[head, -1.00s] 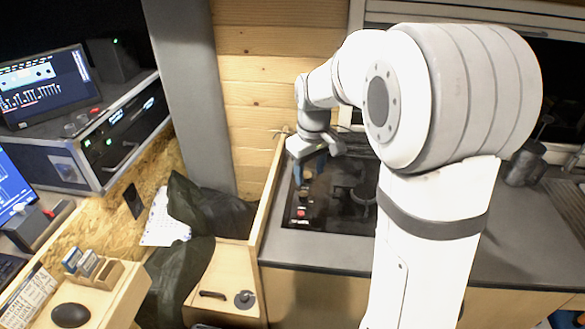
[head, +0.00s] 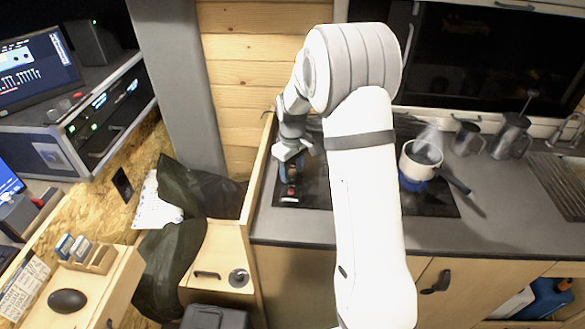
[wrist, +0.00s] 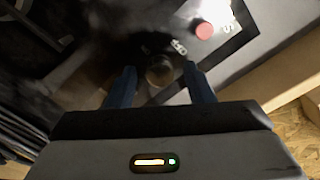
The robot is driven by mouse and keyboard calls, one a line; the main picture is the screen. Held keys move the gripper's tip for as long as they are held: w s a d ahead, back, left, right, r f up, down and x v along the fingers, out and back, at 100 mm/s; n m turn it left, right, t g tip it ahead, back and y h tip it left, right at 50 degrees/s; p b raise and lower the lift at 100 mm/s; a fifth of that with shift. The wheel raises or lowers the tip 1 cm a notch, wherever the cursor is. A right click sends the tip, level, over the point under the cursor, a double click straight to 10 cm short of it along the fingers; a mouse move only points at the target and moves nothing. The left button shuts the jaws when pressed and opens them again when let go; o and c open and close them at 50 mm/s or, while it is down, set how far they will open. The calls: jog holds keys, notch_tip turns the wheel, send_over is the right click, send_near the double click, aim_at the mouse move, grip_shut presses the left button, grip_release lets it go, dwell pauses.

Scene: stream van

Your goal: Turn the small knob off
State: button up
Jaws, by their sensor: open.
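In the head view my gripper (head: 290,172) points down over the left front part of the cooktop (head: 440,203), and the knob is hard to make out there. A red button or knob (wrist: 204,30) is beyond the small knob in the wrist view, next to a bright patch.
A steaming white pot (head: 418,162) stands on the cooktop right of my arm, its dark handle pointing right. Metal jugs (head: 510,137) stand farther right. A wooden partition (head: 256,172) rises close to the left of my gripper.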

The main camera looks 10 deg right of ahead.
jog(key=shift+f, duration=0.1)
jog(key=c, duration=1)
jog(key=shift+m, duration=0.4)
jog(key=m+b, duration=0.2)
jog(key=m, duration=0.1)
jog(key=shift+m, duration=0.3)
jog(key=m+b, duration=0.1)
jog(key=m, duration=0.3)
jog(key=shift+d+m, duration=0.1)
jog(key=shift+m, duration=0.2)
jog(key=m+b, duration=0.1)
jog(key=m, duration=0.3)
jog(key=shift+m, duration=0.3)
jog(key=shift+m+b, duration=0.5)
jog(key=shift+m, duration=1.7)
